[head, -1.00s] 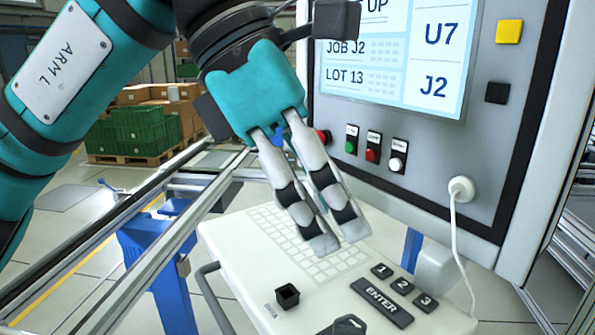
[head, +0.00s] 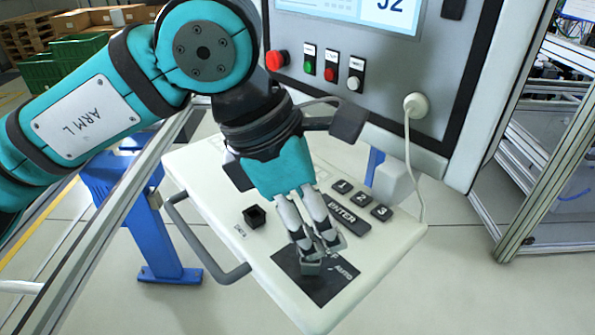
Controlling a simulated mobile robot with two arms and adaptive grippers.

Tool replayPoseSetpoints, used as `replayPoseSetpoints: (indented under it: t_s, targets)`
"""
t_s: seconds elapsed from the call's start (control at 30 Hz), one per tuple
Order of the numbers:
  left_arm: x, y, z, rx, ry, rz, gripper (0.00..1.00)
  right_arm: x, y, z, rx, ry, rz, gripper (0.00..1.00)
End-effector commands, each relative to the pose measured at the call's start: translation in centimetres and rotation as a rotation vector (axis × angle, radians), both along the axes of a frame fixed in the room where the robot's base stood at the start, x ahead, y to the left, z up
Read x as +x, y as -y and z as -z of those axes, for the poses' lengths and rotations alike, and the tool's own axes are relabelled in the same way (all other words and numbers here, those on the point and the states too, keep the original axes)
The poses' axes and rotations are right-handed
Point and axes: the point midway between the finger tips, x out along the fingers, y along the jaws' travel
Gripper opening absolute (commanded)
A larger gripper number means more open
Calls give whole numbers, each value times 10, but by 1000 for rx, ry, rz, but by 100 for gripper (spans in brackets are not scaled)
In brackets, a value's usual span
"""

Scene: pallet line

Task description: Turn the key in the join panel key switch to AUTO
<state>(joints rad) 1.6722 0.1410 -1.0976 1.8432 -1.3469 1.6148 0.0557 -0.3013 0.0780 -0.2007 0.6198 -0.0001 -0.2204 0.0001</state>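The key switch's black plate (head: 287,262) lies at the near end of the pale console panel, with the word AUTO at its right side. My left gripper (head: 323,255) points down over this plate, its two grey fingers close together and their tips at or just above it. The fingertips cover the switch's middle, so the key and the way it points are hidden. I cannot tell whether the fingers touch or hold the key. My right gripper is not in view.
A small black square holder (head: 254,216) and the ENTER key (head: 346,216) sit on the console near my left gripper. A grey handle (head: 205,255) runs along its left edge. A white cable (head: 410,150) hangs at right. A red button (head: 276,60) is on the upright cabinet.

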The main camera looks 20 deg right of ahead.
Motion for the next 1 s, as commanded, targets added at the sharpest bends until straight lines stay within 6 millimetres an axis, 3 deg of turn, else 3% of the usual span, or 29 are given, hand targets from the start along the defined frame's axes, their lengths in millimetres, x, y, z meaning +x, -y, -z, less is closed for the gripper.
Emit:
replayPoseSetpoints:
  t_s: [0.23, 0.57, 0.87, 1.0]
  targets:
    - [-1, 10, 23, -1, -1, -1, 38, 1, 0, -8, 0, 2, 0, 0]
    - [-2, 11, 27, -1, 0, 0, 38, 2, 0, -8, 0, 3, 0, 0]
    - [-2, 11, 27, -1, -1, -1, 2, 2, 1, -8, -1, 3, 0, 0]
    - [-2, 11, 27, -1, -1, -1, 0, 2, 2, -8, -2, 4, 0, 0]
